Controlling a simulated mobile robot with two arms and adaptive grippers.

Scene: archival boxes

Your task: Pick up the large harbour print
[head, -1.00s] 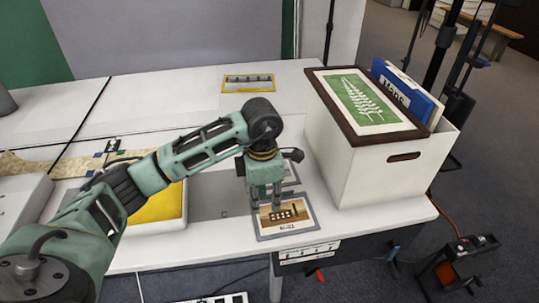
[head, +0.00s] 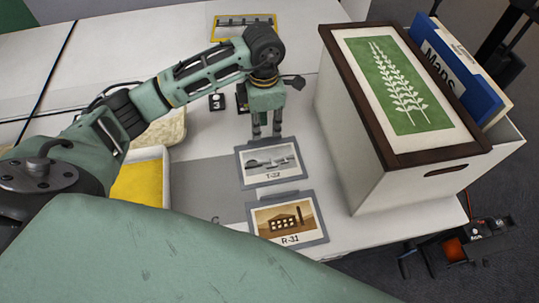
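A grey-framed print with a grey picture that looks like boats on water (head: 268,162), labelled T-22, lies on the table. It may be the harbour print; I cannot tell its size class. Below it lies a brown building print (head: 288,220) labelled R-31. A yellow-framed print (head: 243,22) with a pier-like grey picture lies at the back, partly hidden by my arm. My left gripper (head: 266,134) points down at the top edge of the T-22 print, its two fingers apart and nothing seen between them. Contact with the print cannot be told. My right gripper is not in view.
A white box (head: 400,195) with a dark-framed green plant print (head: 395,85) on top and a blue Maps folder (head: 447,60) stands at right. A yellow-lined tray (head: 142,183) stands left of the grey mat (head: 205,185). The table's front edge is close by the R-31 print.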

